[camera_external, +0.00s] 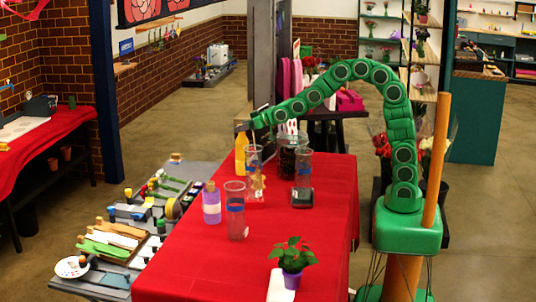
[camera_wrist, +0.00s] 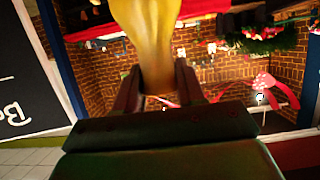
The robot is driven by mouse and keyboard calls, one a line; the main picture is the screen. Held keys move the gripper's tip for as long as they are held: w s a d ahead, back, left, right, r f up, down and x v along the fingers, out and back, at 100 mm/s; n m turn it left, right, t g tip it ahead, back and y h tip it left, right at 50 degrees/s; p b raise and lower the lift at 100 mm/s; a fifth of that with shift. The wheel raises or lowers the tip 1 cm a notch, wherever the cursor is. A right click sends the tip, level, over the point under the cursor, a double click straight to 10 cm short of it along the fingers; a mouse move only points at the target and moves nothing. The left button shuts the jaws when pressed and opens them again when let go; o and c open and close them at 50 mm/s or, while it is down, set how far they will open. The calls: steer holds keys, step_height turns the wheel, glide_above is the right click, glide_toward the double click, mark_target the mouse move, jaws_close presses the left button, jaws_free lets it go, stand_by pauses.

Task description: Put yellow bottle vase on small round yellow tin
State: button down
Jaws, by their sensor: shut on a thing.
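The yellow bottle vase (camera_external: 241,157) is upright at the far left of the red table, partly behind a clear glass cylinder. My gripper (camera_external: 244,126) is at its top. In the wrist view my gripper (camera_wrist: 160,97) is shut on the yellow bottle vase (camera_wrist: 148,40), with a dark finger on each side of its narrow part. Whether the vase's base touches the table is hard to tell. I cannot clearly make out the small round yellow tin; a yellowish patch behind the clear cylinder is too small to identify.
Clear cylinders with blue bands (camera_external: 236,212) (camera_external: 303,180) and a purple bottle (camera_external: 211,203) stand close by on the red table (camera_external: 190,265). A potted plant (camera_external: 292,260) is at the front. A low bench with tools (camera_external: 120,245) runs along the left.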

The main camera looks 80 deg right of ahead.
steer(key=c, duration=0.6)
jaws_free()
steer(key=shift+s, duration=0.1)
steer(key=v, duration=1.1)
steer(key=shift+s+r, duration=0.15)
steer(key=shift+s, duration=0.25)
